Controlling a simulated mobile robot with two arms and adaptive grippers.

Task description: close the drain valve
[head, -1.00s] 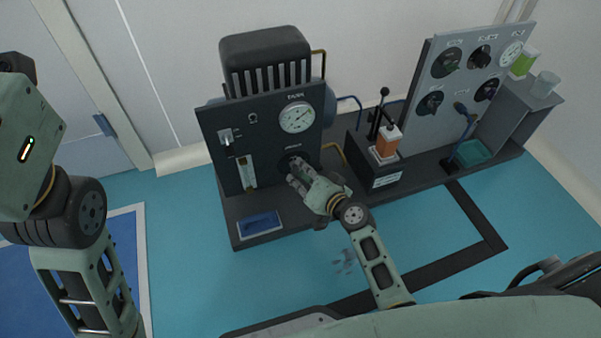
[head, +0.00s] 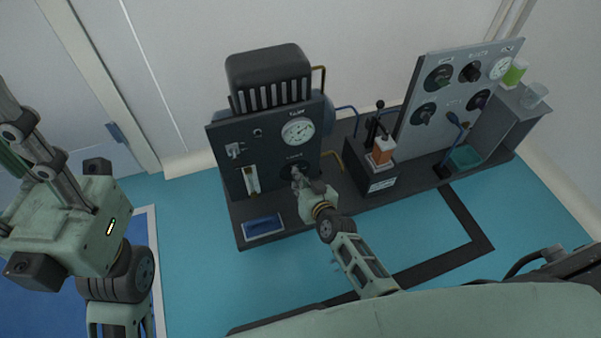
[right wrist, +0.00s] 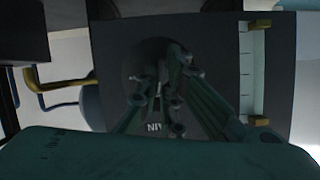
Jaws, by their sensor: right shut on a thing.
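The drain valve (head: 285,168) is a dark round dial low on the front of the dark panel, below the white gauge. In the right wrist view its dark disc (right wrist: 146,58) shows behind my fingers, with part of an upside-down label near it. My right gripper (head: 297,173) is at the valve, and its fingers (right wrist: 158,88) are closed in front of the disc, shut on its handle. The fingers mostly hide the handle, so I cannot tell its angle.
The dark panel carries a gauge (head: 297,132), a switch (head: 235,150) and a sight glass (head: 251,181). A blue tray (head: 263,227) lies at its foot. To the right are a box with an orange container (head: 382,152) and a grey dial board (head: 447,70). The teal floor in front is open.

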